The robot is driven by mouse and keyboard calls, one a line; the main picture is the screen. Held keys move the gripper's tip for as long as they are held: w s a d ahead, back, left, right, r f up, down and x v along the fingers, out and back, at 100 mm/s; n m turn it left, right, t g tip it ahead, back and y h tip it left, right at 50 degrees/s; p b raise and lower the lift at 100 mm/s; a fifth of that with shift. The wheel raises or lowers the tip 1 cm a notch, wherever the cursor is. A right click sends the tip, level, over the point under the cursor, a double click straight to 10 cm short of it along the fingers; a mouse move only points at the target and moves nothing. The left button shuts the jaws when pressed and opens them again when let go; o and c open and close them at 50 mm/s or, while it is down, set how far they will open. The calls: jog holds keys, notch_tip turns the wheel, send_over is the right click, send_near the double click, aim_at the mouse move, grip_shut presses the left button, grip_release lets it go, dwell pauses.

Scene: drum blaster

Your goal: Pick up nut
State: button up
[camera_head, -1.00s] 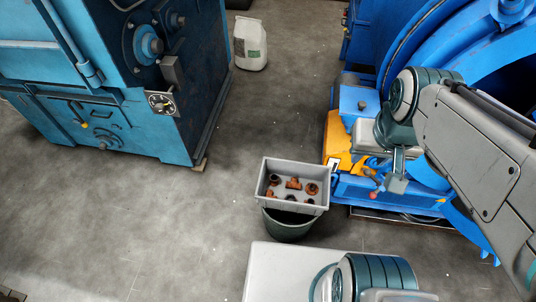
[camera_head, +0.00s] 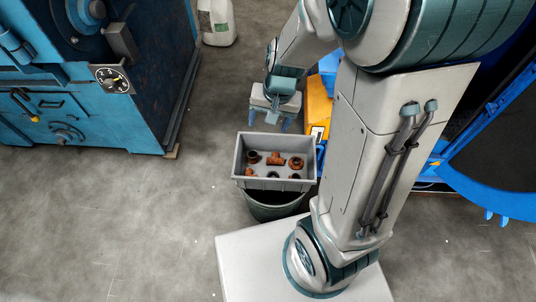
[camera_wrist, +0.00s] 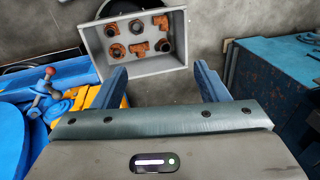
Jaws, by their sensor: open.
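Several rusty orange-brown and dark metal parts lie in a grey open bin (camera_head: 276,185). They also show in the bin in the wrist view (camera_wrist: 150,70). One is a T-shaped fitting (camera_head: 276,158); others look round, such as a ring-like part (camera_head: 296,162).
The bin stands on a dark round drum (camera_head: 275,205). A blue machine with a dial (camera_head: 112,79) stands at left, and a white canister (camera_head: 216,22) at the back. Blue and yellow machinery (camera_wrist: 75,95) is close to my gripper. Grey floor is clear at front left.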

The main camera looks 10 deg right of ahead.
jog(key=w+d+f+m+g+h+b, duration=0.15)
jog(key=f+b, duration=0.35)
jog(key=f, duration=0.8)
jog(key=w+d+f+m+t+b, duration=0.15)
jog(key=f+b, duration=0.25)
jog(key=f, duration=0.8)
jog(key=g+b, duration=0.1)
jog(key=b, duration=0.3)
send_over(273, 176)
jog(key=shift+m, duration=0.3)
notch_tip(273, 176, down, 8)
jog(key=shift+s+r, duration=0.1)
jog(key=shift+r, duration=0.15)
jog(key=shift+w+f+b, duration=0.2)
jog(key=shift+f+b, duration=1.25)
jog(key=shift+f, duration=1.7)
jog(key=shift+r, duration=0.1)
jog(key=c, duration=1.2)
